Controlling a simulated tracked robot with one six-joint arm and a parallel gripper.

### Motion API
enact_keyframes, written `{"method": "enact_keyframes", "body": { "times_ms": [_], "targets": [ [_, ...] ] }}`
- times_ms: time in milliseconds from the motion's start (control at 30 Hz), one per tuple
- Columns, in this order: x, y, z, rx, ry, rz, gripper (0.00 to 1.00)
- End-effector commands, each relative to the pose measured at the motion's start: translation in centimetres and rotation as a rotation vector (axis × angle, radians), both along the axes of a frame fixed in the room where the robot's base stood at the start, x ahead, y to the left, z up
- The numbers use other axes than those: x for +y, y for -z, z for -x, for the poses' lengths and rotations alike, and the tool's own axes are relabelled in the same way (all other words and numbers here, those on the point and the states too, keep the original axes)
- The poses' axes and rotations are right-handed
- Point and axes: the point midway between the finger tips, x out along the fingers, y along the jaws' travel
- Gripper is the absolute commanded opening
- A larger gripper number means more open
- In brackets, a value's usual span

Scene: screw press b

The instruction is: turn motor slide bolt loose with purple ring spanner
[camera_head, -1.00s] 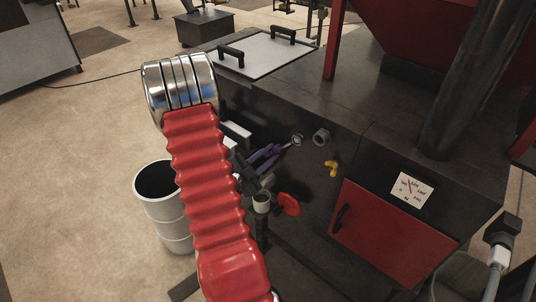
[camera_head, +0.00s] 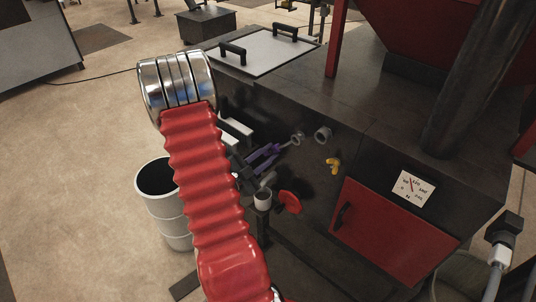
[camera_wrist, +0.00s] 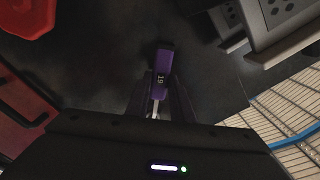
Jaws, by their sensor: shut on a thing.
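The purple ring spanner shows in the wrist view as a purple block marked 19 (camera_wrist: 161,75), between the fingers of my gripper (camera_wrist: 160,95). In the head view my gripper (camera_head: 264,157) is shut on it beside the dark machine side. The spanner's silver ring end (camera_head: 297,138) points up and right, near a grey round fitting (camera_head: 324,134). I cannot tell whether the ring touches the machine or sits around a bolt. The motor slide bolt cannot be made out in either view.
A red handwheel (camera_head: 290,202) and a pale cup (camera_head: 263,199) are below my gripper. A yellow wing-shaped part (camera_head: 333,165) is to the right. White-edged brackets (camera_head: 235,131) are close on the left. A white drum (camera_head: 165,215) stands on the floor, with open floor further left.

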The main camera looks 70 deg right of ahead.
Motion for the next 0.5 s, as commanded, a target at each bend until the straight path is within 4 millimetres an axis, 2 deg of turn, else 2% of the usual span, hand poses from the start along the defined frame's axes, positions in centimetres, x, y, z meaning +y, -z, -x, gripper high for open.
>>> {"method": "enact_keyframes", "body": {
  "times_ms": [500],
  "targets": [
    [2.1, 0.0, -1.0, 0.001, -0.001, 0.000, 0.00]
  ]
}}
